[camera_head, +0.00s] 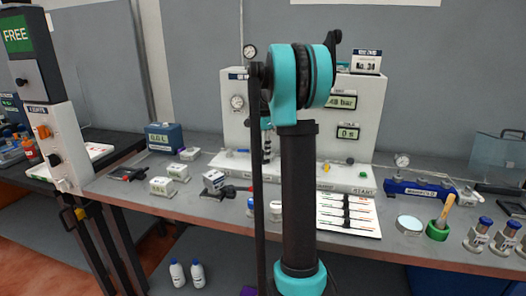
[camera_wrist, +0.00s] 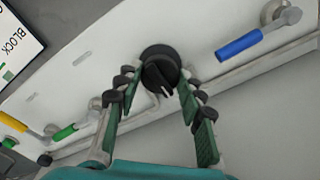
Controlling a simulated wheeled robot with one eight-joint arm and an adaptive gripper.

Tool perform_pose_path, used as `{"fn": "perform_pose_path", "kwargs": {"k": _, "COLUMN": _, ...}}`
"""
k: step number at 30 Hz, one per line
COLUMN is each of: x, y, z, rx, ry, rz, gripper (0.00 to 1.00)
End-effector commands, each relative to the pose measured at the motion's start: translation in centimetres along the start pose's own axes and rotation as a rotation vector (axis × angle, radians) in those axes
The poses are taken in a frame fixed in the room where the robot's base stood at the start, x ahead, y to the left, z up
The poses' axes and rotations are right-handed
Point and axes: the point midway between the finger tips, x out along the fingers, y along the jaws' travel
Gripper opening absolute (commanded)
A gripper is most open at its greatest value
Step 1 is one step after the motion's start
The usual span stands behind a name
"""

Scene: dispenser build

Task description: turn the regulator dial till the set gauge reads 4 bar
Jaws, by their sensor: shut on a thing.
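The regulator dial, a black round knob (camera_wrist: 160,72) with a pale pointer line, sits on a white panel in the wrist view. My gripper (camera_wrist: 156,82) is shut on it, one green-padded finger on each side. In the head view my arm hides the dial and most of my gripper. The white dispenser panel (camera_head: 375,115) carries a bar display (camera_head: 342,101), partly hidden by my arm, seeming to end in "48 bar". Round gauges sit at the panel's top (camera_head: 250,51) and left side (camera_head: 237,102); their needles are too small to read.
A blue-handled lever (camera_wrist: 240,45) is right of the dial; yellow (camera_wrist: 12,122) and green (camera_wrist: 64,133) handles are at lower left. A blue manifold (camera_head: 420,188), green cup (camera_head: 437,231) and several small bottles stand on the bench at right.

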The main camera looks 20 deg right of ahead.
Motion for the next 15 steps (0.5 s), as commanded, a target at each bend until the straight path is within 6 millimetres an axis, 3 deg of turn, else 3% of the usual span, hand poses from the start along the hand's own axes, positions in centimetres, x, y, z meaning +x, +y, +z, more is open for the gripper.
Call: {"fn": "perform_pose_path", "kwargs": {"k": 15, "x": -0.03, "y": -0.04, "z": -0.03, "rx": 0.045, "ry": 0.001, "rz": -0.001, "gripper": 0.09}}
